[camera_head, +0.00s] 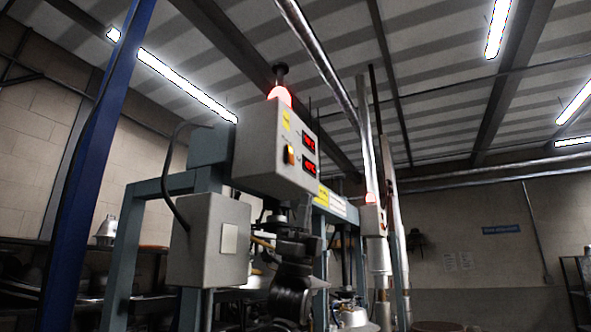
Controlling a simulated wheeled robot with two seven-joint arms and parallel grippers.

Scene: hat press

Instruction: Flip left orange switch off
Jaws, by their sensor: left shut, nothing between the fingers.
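The orange switch (289,155) is on the front of a grey control box (262,155), left of two red number displays (309,155). It is small and seems lit; its exact tilt is hard to tell. A red lamp (280,95) glows on top of the box. My left gripper (303,212) is dark and rises from the bottom middle, with its tip just below the box's lower edge. It is shut and empty, below and slightly right of the switch, apart from it. My right gripper is out of view.
A grey junction box (208,240) with a cable stands low left of my left arm. A blue post (95,160) rises at the left. A second box (373,221) with a red lamp is behind, to the right. The space before the switch looks clear.

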